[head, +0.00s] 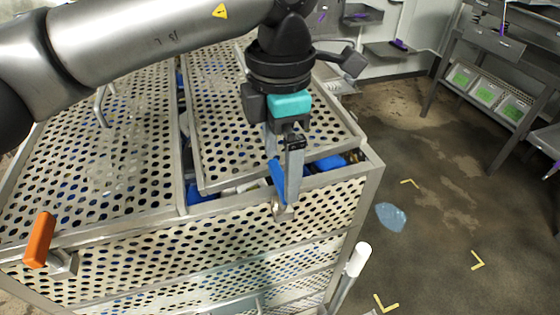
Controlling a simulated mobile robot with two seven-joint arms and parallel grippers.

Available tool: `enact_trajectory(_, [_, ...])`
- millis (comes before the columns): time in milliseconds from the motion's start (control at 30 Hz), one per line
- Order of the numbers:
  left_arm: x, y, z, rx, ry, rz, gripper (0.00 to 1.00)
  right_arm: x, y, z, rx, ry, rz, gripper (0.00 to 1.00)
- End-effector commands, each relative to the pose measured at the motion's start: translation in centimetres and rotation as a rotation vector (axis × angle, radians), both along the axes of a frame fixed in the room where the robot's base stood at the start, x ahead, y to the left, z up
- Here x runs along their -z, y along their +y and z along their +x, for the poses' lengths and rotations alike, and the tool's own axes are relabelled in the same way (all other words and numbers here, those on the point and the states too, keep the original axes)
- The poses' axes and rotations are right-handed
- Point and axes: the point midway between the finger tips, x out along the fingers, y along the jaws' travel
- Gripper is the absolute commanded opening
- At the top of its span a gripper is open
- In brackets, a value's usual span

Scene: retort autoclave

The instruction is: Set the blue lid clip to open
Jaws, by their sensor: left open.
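The blue lid clip (277,178) is on the front edge of the perforated metal cage, at the right half. It stands roughly upright, leaning a little, with its metal base (284,210) on the front rim. My left gripper (284,198) comes down over the clip from above, its fingers beside the blue lever. The fingers are open, and part of the clip is hidden behind them. I cannot tell whether a finger touches it. The right perforated lid (225,110) sits askew, with a gap along its front edge. My right gripper is not in view.
An orange clip (39,240) is on the cage's front left edge. The left lid (100,150) has a metal handle. A white-ended handle (358,259) rises at the cage's right front corner. Open floor with a puddle (391,217) lies to the right, before a metal table (495,60).

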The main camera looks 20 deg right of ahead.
Motion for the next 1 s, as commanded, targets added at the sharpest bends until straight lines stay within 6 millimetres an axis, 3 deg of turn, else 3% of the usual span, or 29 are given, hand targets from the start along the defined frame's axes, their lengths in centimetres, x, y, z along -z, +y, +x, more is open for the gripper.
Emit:
enact_trajectory(200, [1.7,0.0,0.0,-0.001,0.001,0.0,1.0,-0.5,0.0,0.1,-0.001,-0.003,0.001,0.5])
enact_trajectory(500, [1.9,0.0,0.0,-0.001,0.0,0.0,0.99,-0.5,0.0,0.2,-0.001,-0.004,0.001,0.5])
enact_trajectory(1000, [1.9,0.0,0.0,-0.001,0.0,0.0,0.43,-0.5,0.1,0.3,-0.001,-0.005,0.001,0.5])
